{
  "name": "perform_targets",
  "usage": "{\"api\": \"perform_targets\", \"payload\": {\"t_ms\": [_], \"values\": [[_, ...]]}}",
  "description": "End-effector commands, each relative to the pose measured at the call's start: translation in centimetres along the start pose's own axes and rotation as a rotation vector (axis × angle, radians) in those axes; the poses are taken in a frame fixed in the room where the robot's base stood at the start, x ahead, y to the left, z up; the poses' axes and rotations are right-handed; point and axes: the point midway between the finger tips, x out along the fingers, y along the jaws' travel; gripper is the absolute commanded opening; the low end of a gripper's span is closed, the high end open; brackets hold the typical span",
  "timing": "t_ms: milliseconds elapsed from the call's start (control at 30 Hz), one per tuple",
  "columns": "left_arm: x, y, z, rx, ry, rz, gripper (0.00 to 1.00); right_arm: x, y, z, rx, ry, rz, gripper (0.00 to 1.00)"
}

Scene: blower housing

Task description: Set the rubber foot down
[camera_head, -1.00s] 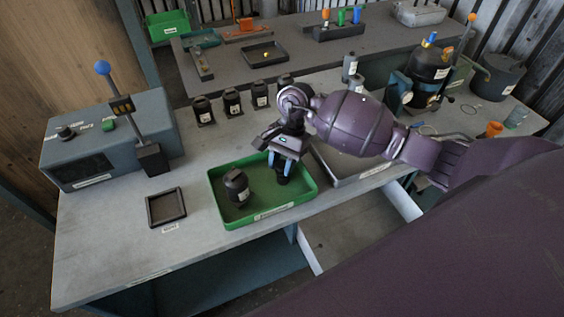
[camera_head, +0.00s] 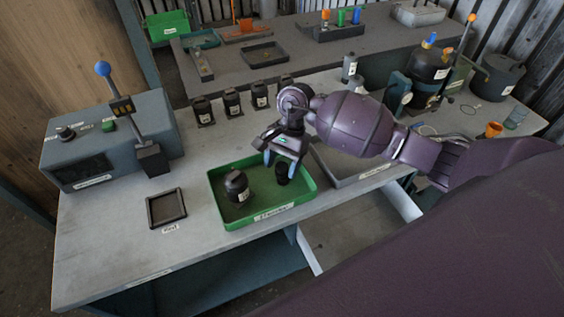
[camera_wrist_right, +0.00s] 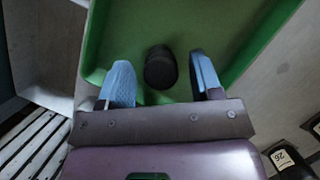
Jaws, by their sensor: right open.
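The rubber foot, a small black cylinder (camera_head: 282,174), stands upright in the right part of the green tray (camera_head: 243,220). It also shows in the right wrist view (camera_wrist_right: 160,68), in the gap between the two blue fingers and touching neither, as far as I can tell. My right gripper (camera_head: 281,162) is open and empty just above the foot; its fingers also show in the right wrist view (camera_wrist_right: 161,76). A larger black labelled housing (camera_head: 237,187) stands in the left part of the same tray. My left gripper is not in view.
A small empty dark tray (camera_head: 166,208) lies left of the green tray. Several black labelled parts (camera_head: 232,102) stand in a row behind. A grey press box with a blue-knobbed lever (camera_head: 103,69) stands at the left. A grey tray (camera_head: 352,166) lies right of the green one.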

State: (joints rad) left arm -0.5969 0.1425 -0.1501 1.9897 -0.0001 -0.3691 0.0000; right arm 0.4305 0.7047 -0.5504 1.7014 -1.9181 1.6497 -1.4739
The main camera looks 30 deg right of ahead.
Motion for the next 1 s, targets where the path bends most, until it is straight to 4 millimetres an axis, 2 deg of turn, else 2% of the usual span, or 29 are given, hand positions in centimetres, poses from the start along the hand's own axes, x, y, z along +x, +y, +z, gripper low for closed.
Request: {"api": "perform_targets", "payload": {"t_ms": [33,300,500,700,1000], "values": [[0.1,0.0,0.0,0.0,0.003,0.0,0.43,-1.2,-0.1,-0.1,-0.002,0.006,-0.004,0.59],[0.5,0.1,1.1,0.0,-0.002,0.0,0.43,-6.4,-0.1,-0.2,-0.001,0.005,-0.004,0.59],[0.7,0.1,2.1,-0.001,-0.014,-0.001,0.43,-9.8,-0.1,-0.1,-0.002,0.005,-0.003,0.59],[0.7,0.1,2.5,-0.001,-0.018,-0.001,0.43,-11.6,0.0,0.0,-0.001,0.002,-0.001,0.59],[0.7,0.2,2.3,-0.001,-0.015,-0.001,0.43,-12.1,0.0,0.0,0.0,0.001,-0.001,0.59]]}}
